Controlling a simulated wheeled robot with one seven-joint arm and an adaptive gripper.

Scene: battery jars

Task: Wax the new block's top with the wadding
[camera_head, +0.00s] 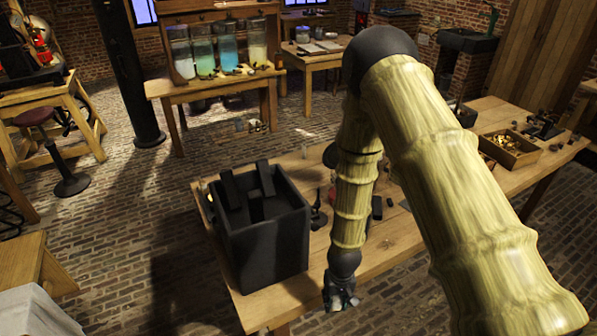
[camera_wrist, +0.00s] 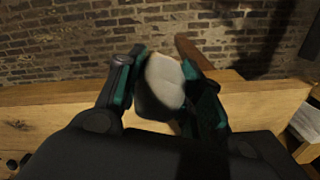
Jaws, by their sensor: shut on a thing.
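The wadding (camera_wrist: 165,74) is a pale, rounded lump with a dark lower part. My gripper (camera_head: 340,300) is shut on it, with a finger at each side in the wrist view. In the head view my gripper hangs at the near edge of the workbench, right of a large black open-topped box (camera_head: 268,245). Dark blocks (camera_head: 263,178) stick up from the box's opening. I cannot tell which of the dark blocks is the new one. The wadding is too small to make out clearly in the head view.
The wooden workbench (camera_head: 385,262) carries small dark items (camera_head: 377,208) behind my arm and a wooden tray (camera_head: 510,148) farther right. My arm hides part of the bench. A back table holds several glass jars (camera_head: 203,52). The brick floor left of the bench is mostly clear.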

